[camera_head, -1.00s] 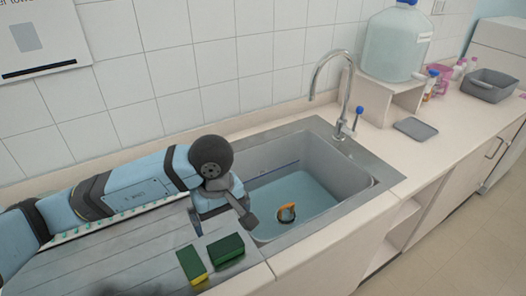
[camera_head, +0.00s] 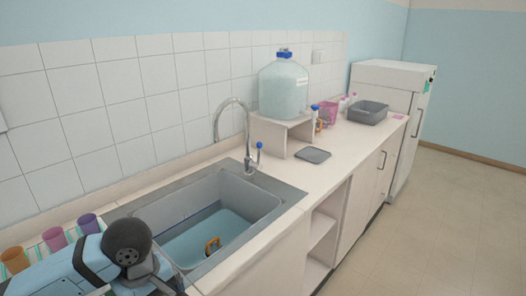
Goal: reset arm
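My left arm reaches in from the lower left, and its dark round wrist joint (camera_head: 127,240) is beside the sink's near left corner. The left gripper is low at the bottom edge, mostly hidden or cut off, so its fingers cannot be made out. My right arm and gripper are out of view. The grey sink (camera_head: 262,203) has a bluish floor, and a small orange and dark ring-like object (camera_head: 212,245) lies in it.
An orange cup (camera_head: 15,261), a magenta cup (camera_head: 54,239) and a purple cup (camera_head: 88,224) stand left of the sink. A tap (camera_head: 246,135) rises behind it. A water jug (camera_head: 284,88) stands on a shelf. A flat grey tray (camera_head: 313,155) and grey bin (camera_head: 367,113) are farther right.

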